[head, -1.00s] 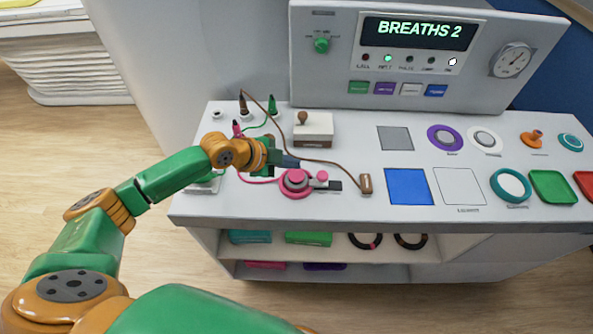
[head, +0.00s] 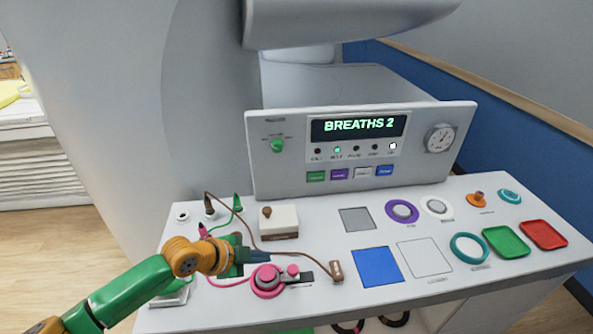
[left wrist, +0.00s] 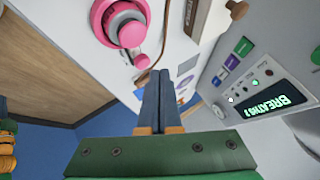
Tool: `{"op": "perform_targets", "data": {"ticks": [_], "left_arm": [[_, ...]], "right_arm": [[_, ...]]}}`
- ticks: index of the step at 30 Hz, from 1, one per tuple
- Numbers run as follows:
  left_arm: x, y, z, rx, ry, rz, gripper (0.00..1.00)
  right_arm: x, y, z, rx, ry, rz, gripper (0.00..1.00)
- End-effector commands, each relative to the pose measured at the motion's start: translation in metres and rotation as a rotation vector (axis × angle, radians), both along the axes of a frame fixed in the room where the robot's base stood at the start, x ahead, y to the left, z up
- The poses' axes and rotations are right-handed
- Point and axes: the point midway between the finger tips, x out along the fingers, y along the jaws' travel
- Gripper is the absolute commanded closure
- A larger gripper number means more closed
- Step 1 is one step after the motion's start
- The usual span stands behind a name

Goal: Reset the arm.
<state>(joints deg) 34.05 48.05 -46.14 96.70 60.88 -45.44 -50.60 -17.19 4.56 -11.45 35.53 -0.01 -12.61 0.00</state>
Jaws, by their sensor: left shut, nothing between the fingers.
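My left arm comes in from the left in the head view. Its gripper (head: 250,255) hovers over the left part of the white console top (head: 330,290), just up and left of a pink round knob device (head: 267,280). In the left wrist view the two dark fingers (left wrist: 158,105) lie together with nothing between them. The pink knob device also shows in the left wrist view (left wrist: 125,25), beyond the fingertips and up to the left.
A grey panel (head: 290,170) with a display reading "BREATHS 2" stands at the back. A white block with a brown knob (head: 280,222) and a brown cable lie near the gripper. A blue square (head: 377,267), rings, a green tray (head: 505,241) and a red tray (head: 543,234) lie right.

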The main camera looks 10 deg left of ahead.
Motion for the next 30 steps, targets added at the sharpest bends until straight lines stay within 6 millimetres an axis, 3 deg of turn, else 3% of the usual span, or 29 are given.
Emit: {"op": "perform_targets", "data": {"ticks": [4, 8, 14, 23, 30], "left_arm": [[-0.057, -0.053, -0.033, -0.071, 0.144, 0.019, 1.00], [-0.104, -0.071, -0.047, -0.136, 0.271, 0.186, 1.00], [-0.152, -0.049, -0.059, -0.188, 0.417, 0.546, 1.00], [-0.235, 0.025, -0.071, -0.167, 0.585, 1.164, 1.00], [-0.231, 0.025, -0.143, -0.132, 0.622, 1.176, 1.00]], "right_arm": [[0.000, 0.000, 0.000, 0.000, 0.000, 0.000, 1.00], [0.000, 0.000, 0.000, 0.000, 0.000, 0.000, 1.00], [0.000, 0.000, 0.000, 0.000, 0.000, 0.000, 1.00], [0.000, 0.000, 0.000, -0.001, 0.000, 0.000, 1.00], [0.000, 0.000, -0.007, -0.001, 0.000, 0.000, 1.00]]}}
